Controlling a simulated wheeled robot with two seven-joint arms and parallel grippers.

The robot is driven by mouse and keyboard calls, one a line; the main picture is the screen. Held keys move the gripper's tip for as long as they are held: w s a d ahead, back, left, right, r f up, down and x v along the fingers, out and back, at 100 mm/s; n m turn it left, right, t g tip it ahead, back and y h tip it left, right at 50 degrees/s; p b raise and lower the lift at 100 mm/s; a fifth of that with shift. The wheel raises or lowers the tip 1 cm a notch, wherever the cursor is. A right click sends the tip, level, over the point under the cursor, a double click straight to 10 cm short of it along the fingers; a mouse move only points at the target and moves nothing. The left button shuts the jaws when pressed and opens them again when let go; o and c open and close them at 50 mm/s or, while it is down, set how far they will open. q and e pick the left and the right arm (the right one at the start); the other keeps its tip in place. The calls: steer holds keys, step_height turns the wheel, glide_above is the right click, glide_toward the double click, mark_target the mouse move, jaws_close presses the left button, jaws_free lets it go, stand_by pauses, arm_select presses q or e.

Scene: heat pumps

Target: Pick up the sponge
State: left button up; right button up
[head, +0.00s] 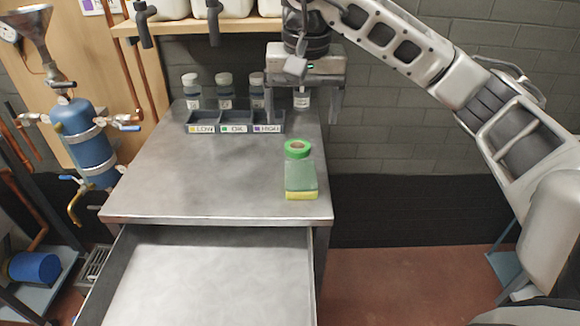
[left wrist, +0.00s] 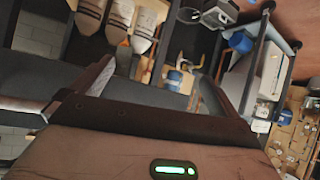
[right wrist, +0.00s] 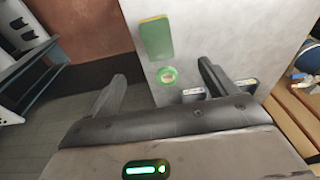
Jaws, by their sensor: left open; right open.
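The sponge (head: 301,177) lies on the metal table with its green face up and a yellow edge toward the front, near the table's right side. A green ring-shaped item (head: 297,149) is right behind it. In the right wrist view the sponge (right wrist: 157,40) shows beyond the fingers, with the green ring (right wrist: 167,75) closer. My right gripper (head: 303,108) is open and empty, raised behind the sponge near the back of the table. Its fingers also show in the right wrist view (right wrist: 162,78). My left gripper (left wrist: 153,72) is open and empty; the head view does not show it.
A labelled bin tray (head: 237,128) and several capped bottles (head: 224,88) stand at the table's back. A drawer (head: 205,275) is pulled out at the front. A blue tank (head: 85,138) with pipes is on the left. The table's middle (head: 215,175) is clear.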

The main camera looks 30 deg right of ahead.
glide_above(301, 173)
steer(key=s, duration=0.1)
steer(key=f, duration=0.9)
steer(key=shift+s+a+f, duration=0.15)
steer(key=shift+a+f, duration=0.1)
steer(key=shift+w+d+f, duration=0.1)
steer(key=shift+w+f, duration=0.05)
steer(key=shift+f, duration=0.8)
steer(key=shift+w+f, duration=0.2)
steer(key=shift+f, duration=0.75)
steer(key=shift+w+d+f, duration=0.1)
steer(key=shift+w+f, duration=0.05)
steer(key=shift+f, duration=0.8)
steer(key=c, duration=1.1)
